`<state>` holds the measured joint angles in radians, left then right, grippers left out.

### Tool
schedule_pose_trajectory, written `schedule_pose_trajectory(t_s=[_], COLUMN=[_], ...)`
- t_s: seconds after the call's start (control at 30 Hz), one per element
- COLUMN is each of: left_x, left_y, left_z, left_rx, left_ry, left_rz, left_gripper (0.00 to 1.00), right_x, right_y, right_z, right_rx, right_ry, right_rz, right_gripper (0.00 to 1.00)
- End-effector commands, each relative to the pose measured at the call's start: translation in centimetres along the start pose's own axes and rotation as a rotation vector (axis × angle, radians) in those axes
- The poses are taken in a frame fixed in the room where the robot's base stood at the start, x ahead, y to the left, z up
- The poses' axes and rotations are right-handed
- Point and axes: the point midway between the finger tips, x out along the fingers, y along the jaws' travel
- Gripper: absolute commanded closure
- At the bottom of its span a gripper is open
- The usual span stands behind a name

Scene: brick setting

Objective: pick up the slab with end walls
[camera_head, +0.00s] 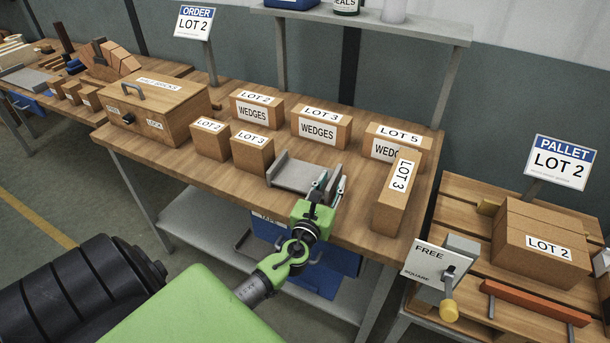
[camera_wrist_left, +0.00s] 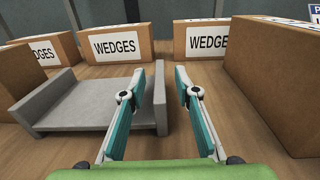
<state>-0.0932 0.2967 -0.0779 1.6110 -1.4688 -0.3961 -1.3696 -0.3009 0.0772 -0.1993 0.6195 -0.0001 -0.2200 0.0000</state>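The grey slab with end walls (camera_head: 293,174) lies flat on the wooden bench, near its front edge. In the left wrist view the slab (camera_wrist_left: 92,106) shows a low wall at its left end and another at its right end. My left gripper (camera_head: 332,183) is open at the slab's right end. In the left wrist view the gripper's (camera_wrist_left: 160,76) teal fingers appear on either side of the right end wall, one over the slab and one beyond it. I cannot tell whether they touch it. My right gripper is not in view.
A LOT 3 box (camera_head: 397,195) stands close on the right. WEDGES boxes (camera_head: 321,126) stand behind, and a small LOT 3 box (camera_head: 252,152) stands left of the slab. A wooden chest (camera_head: 160,110) is farther left. The pallet table (camera_head: 462,205) is at right.

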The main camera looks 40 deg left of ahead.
Motion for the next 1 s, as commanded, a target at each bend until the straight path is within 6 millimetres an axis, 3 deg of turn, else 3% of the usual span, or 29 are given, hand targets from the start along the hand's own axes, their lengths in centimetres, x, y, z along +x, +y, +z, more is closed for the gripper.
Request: schedule_pose_trajectory(t_s=[0.2, 0.33, 0.77, 1.0], left_x=[0.1, 0.1, 0.2, 0.2], left_y=[0.0, 0.0, 0.0, 0.1], left_z=[0.0, 0.0, 0.5, 2.9], left_rx=[0.000, 0.000, 0.001, 0.002], left_ry=[0.000, 0.000, -0.005, -0.007], left_rz=[0.000, 0.000, 0.001, 0.001], left_gripper=[0.71, 1.00, 1.00, 1.00], right_x=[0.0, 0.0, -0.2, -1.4], right_y=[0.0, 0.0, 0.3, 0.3], right_z=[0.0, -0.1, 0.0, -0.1], right_rx=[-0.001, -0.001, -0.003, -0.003], right_ry=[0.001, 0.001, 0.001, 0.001], right_rz=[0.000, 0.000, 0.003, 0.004], right_gripper=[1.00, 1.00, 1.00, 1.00])
